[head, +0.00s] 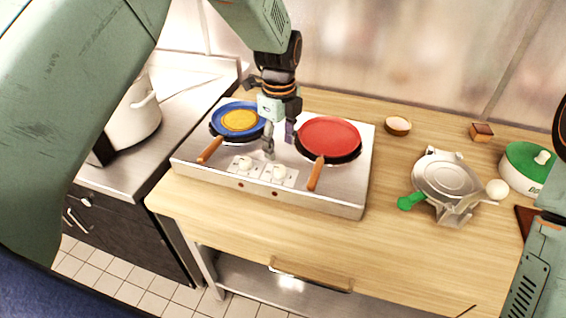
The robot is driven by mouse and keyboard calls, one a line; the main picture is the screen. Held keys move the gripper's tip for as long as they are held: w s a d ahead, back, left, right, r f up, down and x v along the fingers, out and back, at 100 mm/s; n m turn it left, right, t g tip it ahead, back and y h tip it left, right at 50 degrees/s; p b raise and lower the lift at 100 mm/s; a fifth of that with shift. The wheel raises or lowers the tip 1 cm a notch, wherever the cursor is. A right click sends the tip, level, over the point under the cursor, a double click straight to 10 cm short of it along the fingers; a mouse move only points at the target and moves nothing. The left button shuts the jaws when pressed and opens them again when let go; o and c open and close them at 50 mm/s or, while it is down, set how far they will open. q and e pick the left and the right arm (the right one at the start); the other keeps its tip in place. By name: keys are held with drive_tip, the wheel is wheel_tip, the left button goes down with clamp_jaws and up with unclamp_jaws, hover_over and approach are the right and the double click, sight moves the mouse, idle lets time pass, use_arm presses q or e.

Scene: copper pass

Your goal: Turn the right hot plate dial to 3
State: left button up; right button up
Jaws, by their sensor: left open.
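The hot plate (350,190) is a steel double unit on the wooden counter, with two white dials on its front top edge. The right dial (278,173) is in plain view, but its setting is too small to read. The left dial (243,165) is beside it. A red pan (330,138) is on the right plate and a blue pan (216,126) with yellow food is on the left plate. My left gripper (279,146) is open and points down between the pans, just behind and above the right dial, apparently apart from it. My right gripper is out of view.
The red pan's wooden handle (315,174) sticks out just right of the right dial. The blue pan's handle (210,149) points front left.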

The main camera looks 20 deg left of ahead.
sight(280, 169)
use_arm(q)
drive_tip(key=shift+f, duration=0.1)
drive_tip(key=f, duration=0.6)
drive_tip(key=shift+w+a+f+p, duration=0.1)
drive_tip(key=shift+w+a+p, duration=0.15)
drive_tip(key=shift+p, duration=0.15)
drive_tip(key=shift+s+d+f, duration=0.2)
drive_tip(key=shift+d+f, duration=0.05)
drive_tip(key=shift+f, duration=0.5)
drive_tip(key=shift+w+a+f, duration=0.2)
drive_tip(key=shift+w+f, duration=0.05)
drive_tip(key=shift+w, duration=0.05)
drive_tip(key=shift+s+d+r, duration=0.15)
drive_tip(key=shift+s+r, duration=0.05)
drive_tip(key=shift+s, duration=0.05)
drive_tip(key=c, duration=0.6)
drive_tip(key=shift+f, duration=0.1)
clamp_jaws()
